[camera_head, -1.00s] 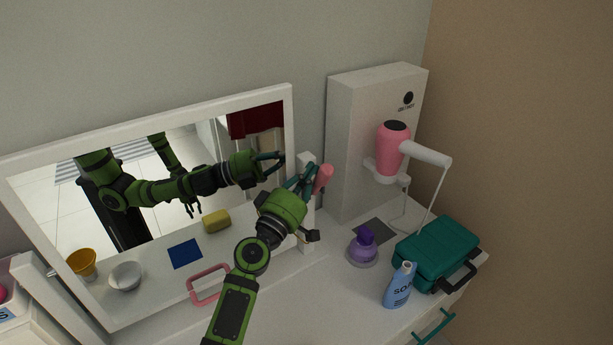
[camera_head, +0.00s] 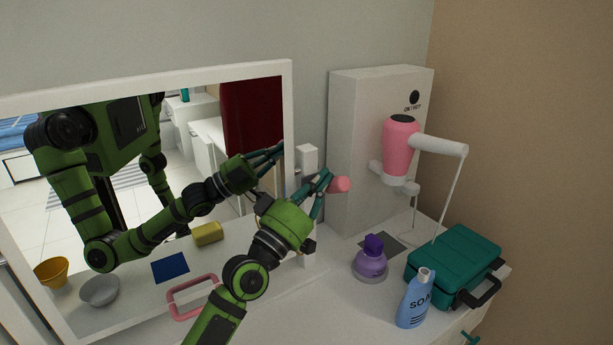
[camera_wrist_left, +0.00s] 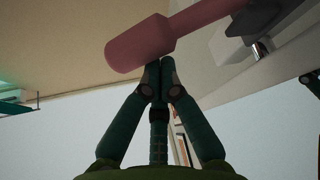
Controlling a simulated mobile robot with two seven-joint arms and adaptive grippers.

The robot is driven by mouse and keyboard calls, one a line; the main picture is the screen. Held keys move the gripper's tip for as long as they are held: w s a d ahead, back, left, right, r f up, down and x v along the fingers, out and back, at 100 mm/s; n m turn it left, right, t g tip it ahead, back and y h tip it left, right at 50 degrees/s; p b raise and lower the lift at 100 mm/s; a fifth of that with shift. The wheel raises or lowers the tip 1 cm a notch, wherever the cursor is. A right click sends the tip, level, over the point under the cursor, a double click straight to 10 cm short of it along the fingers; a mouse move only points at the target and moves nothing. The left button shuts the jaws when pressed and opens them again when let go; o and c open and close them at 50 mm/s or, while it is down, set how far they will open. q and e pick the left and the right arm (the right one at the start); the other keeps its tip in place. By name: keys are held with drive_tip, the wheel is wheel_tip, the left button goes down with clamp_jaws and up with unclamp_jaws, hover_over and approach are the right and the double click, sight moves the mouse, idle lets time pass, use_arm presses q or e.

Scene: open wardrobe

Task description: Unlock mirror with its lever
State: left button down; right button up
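The mirror's white frame (camera_head: 288,115) stands at the left of the head view, its glass reflecting me and the counter items. A pink lever (camera_head: 340,184) sticks out beside the white post (camera_head: 307,162) at the mirror's right edge. My left gripper (camera_head: 325,178) is at the lever, its fingers partly covering the lever's base. In the left wrist view the pink lever (camera_wrist_left: 141,44) crosses just past the fingertips (camera_wrist_left: 163,64), which are together; the lever is not between them. Contact is hard to tell. My right gripper is not directly in view.
A pink handle (camera_head: 193,297) is at the mirror's lower edge. A pink hair dryer (camera_head: 401,147) hangs on a white cabinet (camera_head: 357,145) at right.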

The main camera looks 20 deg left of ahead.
use_arm(q)
drive_tip(key=shift+s+d+f, duration=0.4)
drive_tip(key=shift+d+f, duration=0.15)
drive_tip(key=shift+f, duration=0.35)
